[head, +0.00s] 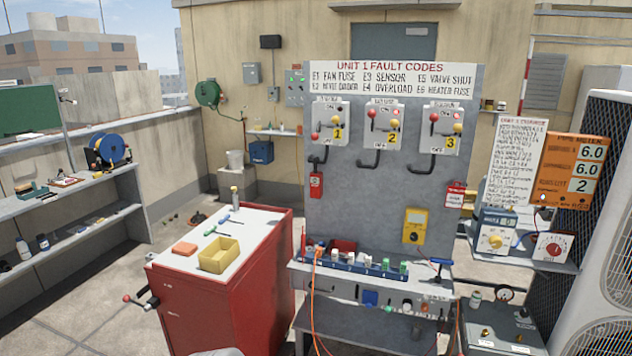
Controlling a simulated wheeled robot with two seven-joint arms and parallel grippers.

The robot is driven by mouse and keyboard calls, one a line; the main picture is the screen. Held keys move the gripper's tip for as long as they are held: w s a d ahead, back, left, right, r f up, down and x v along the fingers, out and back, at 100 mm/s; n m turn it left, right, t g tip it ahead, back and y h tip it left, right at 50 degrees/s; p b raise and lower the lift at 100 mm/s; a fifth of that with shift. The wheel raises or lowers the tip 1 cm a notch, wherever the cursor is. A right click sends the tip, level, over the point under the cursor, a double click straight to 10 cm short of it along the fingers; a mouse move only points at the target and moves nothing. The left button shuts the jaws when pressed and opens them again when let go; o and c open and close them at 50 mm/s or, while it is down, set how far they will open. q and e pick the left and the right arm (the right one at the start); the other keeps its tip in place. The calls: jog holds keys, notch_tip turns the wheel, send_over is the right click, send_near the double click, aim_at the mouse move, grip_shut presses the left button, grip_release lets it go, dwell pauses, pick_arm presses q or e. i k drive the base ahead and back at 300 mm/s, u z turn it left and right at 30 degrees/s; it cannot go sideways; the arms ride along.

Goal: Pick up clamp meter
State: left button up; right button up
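A yellow hand-held meter (414,226) with a dark dial is upright against the lower right of the grey fault-code panel (345,220). It is the thing in view that looks most like the clamp meter, but it is too small for me to make out a clamp jaw. It is above the right part of the narrow bench (440,288). Neither of my grippers is in view, and nothing is seen touching the meter.
A red cabinet (235,310) with a white top holds a yellow tray (219,255) and small tools. A rack of small parts (355,262) and orange cables crowd the bench below the meter. A side shelf (555,265) with instruments and a large condenser (605,230) stand right.

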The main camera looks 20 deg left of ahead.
aim_at(316, 176)
jog(key=u, duration=0.85)
jog(key=i, duration=1.45)
jog(key=z, duration=0.55)
